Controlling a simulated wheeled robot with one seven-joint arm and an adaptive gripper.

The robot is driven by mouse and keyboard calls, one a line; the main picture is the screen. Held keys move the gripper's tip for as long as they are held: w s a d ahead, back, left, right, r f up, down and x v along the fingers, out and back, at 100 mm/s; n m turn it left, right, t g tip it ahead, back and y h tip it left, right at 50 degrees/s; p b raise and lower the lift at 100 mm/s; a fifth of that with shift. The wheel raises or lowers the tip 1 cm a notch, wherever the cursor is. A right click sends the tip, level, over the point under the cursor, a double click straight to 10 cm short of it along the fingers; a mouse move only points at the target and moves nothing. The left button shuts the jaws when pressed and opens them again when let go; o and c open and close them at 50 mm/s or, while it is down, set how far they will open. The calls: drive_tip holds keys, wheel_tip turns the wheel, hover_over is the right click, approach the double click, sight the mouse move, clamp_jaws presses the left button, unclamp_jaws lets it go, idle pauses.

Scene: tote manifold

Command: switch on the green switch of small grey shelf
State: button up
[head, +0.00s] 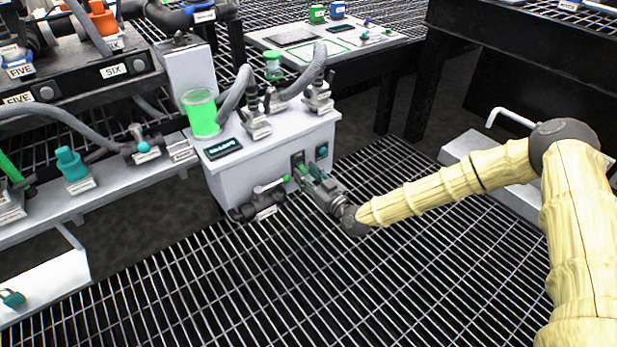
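The small grey shelf (240,179) is a light grey box-like unit in the middle of the head view. On its front face is a dark switch plate (297,159) with green just below it, at my gripper's tips. My gripper (305,172) reaches in from the right, with its fingers at the front face beside this switch. The fingers partly cover the green part, so I cannot tell the switch's position or whether they touch it. The finger gap is too small to judge.
A teal round button (322,151) sits right of the switch. A green-filled cylinder (202,114) and hoses stand on top. Open grating floor (300,285) lies in front.

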sight(303, 166)
clamp_jaws()
drive_tip(key=shift+r+p, duration=0.25)
drive_tip(key=shift+p, duration=0.5)
drive_tip(key=r+g+p, duration=0.1)
drive_tip(key=p, duration=0.2)
drive_tip(key=shift+h, duration=0.4)
drive_tip(key=r+g+h+p, duration=0.1)
drive_tip(key=g+h+p, duration=0.1)
drive_tip(key=p, duration=0.7)
drive_tip(key=shift+d+r+g, duration=0.1)
drive_tip(key=shift+r+g, duration=0.1)
drive_tip(key=shift+g, duration=0.4)
drive_tip(key=g+h+p, duration=0.1)
drive_tip(key=p, duration=0.2)
drive_tip(key=r+g+h+p, duration=0.1)
drive_tip(key=p, duration=0.2)
drive_tip(key=shift+w+r+g, duration=0.1)
drive_tip(key=shift+w+g, duration=0.15)
drive_tip(key=shift+g, duration=0.05)
drive_tip(key=shift+w+r+g+h+p, duration=0.15)
drive_tip(key=shift+g+h+p, duration=0.55)
drive_tip(key=shift+p, duration=0.45)
drive_tip(key=shift+a, duration=0.2)
